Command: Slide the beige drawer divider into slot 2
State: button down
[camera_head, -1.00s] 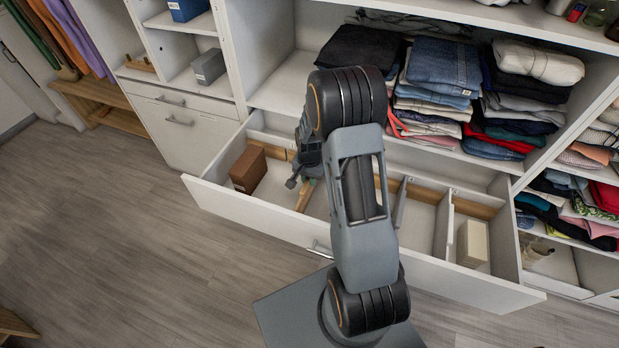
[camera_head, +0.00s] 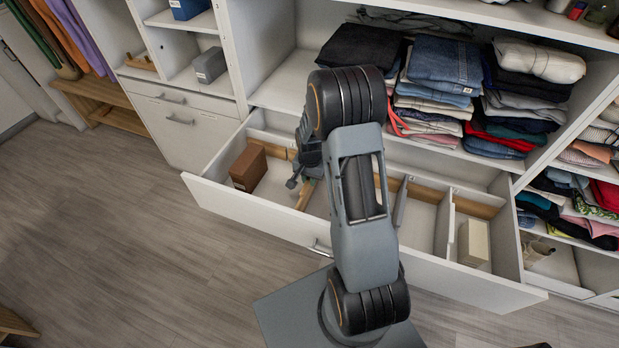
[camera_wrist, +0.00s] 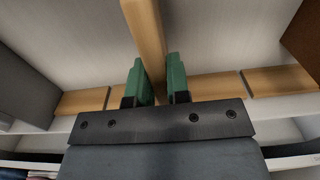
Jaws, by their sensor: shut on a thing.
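The beige drawer divider (camera_wrist: 145,25) shows in the wrist view as a long strip running from the top edge down between the green fingertips of my gripper (camera_wrist: 157,82). My gripper is shut on it. In the head view the divider (camera_head: 305,194) shows in part inside the open drawer (camera_head: 255,212), beside my wrist. My arm hides much of it and the gripper's fingertips. A wooden slotted rail (camera_wrist: 212,87) crosses the wrist view behind the fingers, with narrow gaps in it. I cannot tell which gap is slot 2, or whether the divider is in one.
A brown box (camera_head: 248,167) stands in the drawer's left part, a cream box (camera_head: 473,242) in its right part. Two pale dividers (camera_head: 400,203) (camera_head: 446,222) stand right of my arm. Folded clothes (camera_head: 440,75) fill the shelf above.

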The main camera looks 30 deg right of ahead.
jog(key=shift+f, duration=0.15)
jog(key=shift+w+d+r+p, duration=0.1)
jog(key=shift+r+p, duration=0.45)
jog(key=shift+p, duration=0.1)
jog(key=shift+r+p, duration=2.25)
jog(key=shift+r, duration=0.7)
jog(key=shift+f+b, duration=2.55)
jog(key=shift+f, duration=0.7)
jog(key=shift+a+f+b, duration=0.2)
jog(key=shift+f+b, duration=0.3)
jog(key=shift+b, duration=0.05)
jog(key=c, duration=1)
grip_release()
jog(key=shift+s, duration=0.2)
jog(key=shift+d+r, duration=0.1)
jog(key=shift+r, duration=0.05)
